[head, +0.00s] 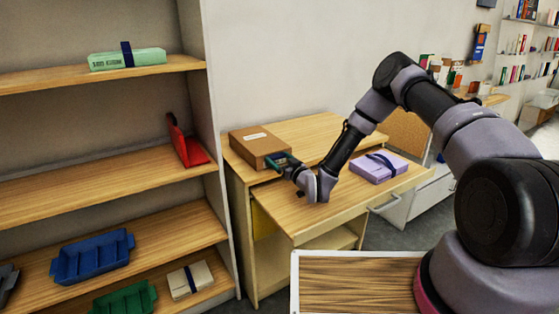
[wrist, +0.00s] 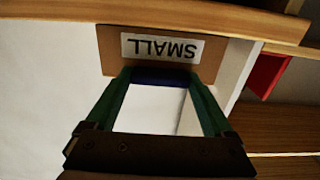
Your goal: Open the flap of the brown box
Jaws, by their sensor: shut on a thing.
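The brown box (head: 250,150) sits on the left of the wooden table, its white label facing up and its top looking flat and closed. In the wrist view its brown panel (wrist: 109,50) shows upside down, with the label "SMALL" (wrist: 160,47). My gripper (head: 281,163) is at the box's right front edge. In the wrist view its green fingers (wrist: 160,78) are shut on a dark blue strip (wrist: 160,77) at the edge of the panel. The fingers hide the strip's ends, and the inside of the box does not show.
A lilac box (head: 378,168) with a dark strap lies right of my forearm on the wooden table (head: 300,222). A shelf unit (head: 212,130) stands close on the left, holding a green box (head: 127,58), a red object (head: 186,145) and blue bin (head: 92,257).

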